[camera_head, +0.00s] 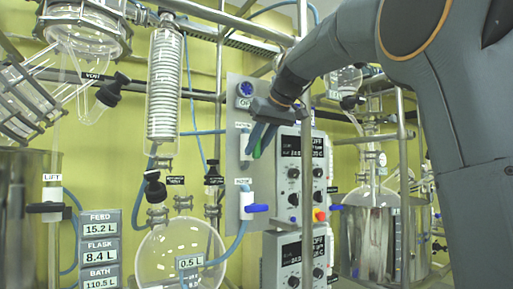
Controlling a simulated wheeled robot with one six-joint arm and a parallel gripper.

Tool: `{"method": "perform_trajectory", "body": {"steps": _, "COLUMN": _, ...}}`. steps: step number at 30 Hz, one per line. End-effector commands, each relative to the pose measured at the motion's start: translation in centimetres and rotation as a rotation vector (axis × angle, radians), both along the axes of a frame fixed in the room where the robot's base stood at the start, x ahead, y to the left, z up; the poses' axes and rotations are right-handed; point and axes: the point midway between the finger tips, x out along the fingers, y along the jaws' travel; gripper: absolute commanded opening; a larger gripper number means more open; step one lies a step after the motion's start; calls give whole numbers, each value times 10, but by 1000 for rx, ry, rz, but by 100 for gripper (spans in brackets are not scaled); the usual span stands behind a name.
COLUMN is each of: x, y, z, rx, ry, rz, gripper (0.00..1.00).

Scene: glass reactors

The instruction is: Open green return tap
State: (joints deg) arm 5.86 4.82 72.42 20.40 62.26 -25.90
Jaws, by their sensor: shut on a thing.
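The green return tap (257,152) is on the grey panel left of the control boxes; only a small green part of its handle shows below my fingers. My gripper (262,138) reaches down from the upper right, in front of the panel, and is shut on the green tap's handle. The fingers hide most of the handle, so its exact angle cannot be told. A white tap with a blue handle (257,208) sits lower on the same panel, its handle pointing right. A blue round knob (244,88) is near the panel's top.
Control boxes with dials (291,170) stand just right of the panel. A coiled glass condenser (164,85) and round flask (180,250) are to the left. Metal rails (225,27) cross above. A glass vessel (375,225) stands at right.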

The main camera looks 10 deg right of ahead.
Motion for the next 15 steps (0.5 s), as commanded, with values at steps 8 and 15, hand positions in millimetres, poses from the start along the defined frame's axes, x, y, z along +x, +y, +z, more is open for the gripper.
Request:
{"method": "perform_trajectory", "body": {"steps": 8, "x": 0, "y": 0, "z": -1, "rx": -1, "ry": 2, "rz": 0, "gripper": 0}}
{"method": "perform_trajectory", "body": {"steps": 15, "x": 0, "y": 0, "z": -1, "rx": -1, "ry": 2, "rz": 0, "gripper": 36}}
